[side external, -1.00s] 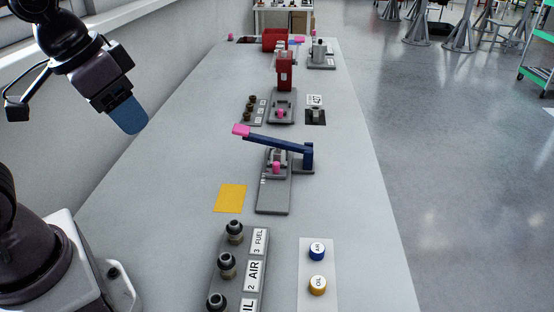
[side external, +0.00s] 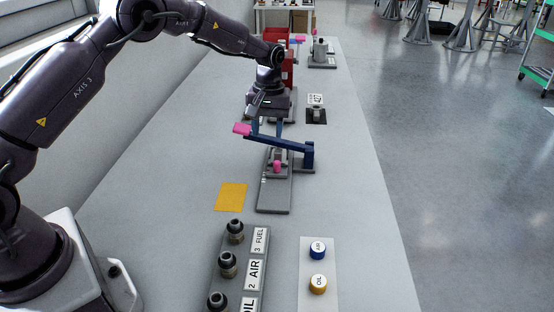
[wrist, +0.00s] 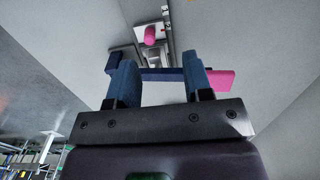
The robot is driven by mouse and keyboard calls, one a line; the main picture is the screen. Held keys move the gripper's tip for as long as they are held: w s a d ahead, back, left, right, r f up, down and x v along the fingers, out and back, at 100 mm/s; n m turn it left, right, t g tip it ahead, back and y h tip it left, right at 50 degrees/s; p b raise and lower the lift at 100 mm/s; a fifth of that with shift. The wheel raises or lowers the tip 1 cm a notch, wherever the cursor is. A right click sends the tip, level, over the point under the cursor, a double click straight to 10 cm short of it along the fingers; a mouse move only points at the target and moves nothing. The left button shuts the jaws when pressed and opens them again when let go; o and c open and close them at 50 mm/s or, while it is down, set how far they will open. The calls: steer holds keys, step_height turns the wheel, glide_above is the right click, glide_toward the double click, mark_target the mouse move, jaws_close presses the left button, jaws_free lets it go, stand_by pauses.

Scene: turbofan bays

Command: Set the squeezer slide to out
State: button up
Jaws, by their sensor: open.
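The squeezer has a long grey base (side external: 273,198) on the bench. A dark blue lever (side external: 294,146) with a pink end (side external: 242,129) crosses above it, tilted, from a blue post (side external: 309,155) on the right. A pink knob (side external: 277,167), seemingly on the slide, stands on the base below the lever. It also shows in the wrist view (wrist: 155,36), beyond the fingers. My gripper (side external: 267,128) is open and points down at the lever's far side. Its two blue fingers are apart in the wrist view (wrist: 160,72), with the lever passing behind them. Contact cannot be told.
A yellow sheet (side external: 231,197) lies left of the base. A port block (side external: 240,265) labelled FUEL, AIR and OIL and a plate with blue and orange caps (side external: 318,268) are nearer. A small black-based fixture (side external: 316,115) stands behind on the right.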

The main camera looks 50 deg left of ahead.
mark_target(277, 162)
steer(key=w+f+n, duration=0.1)
steer(key=f, duration=0.2)
steer(key=w+f+n, duration=0.1)
steer(key=f, duration=0.3)
steer(key=w+f+n, duration=0.1)
steer(key=f, duration=0.3)
steer(key=shift+w+a+f+t, duration=0.1)
steer(key=shift+w+a+t, duration=0.05)
steer(key=shift+a+t, duration=0.15)
steer(key=shift+d, duration=0.1)
jaws_close()
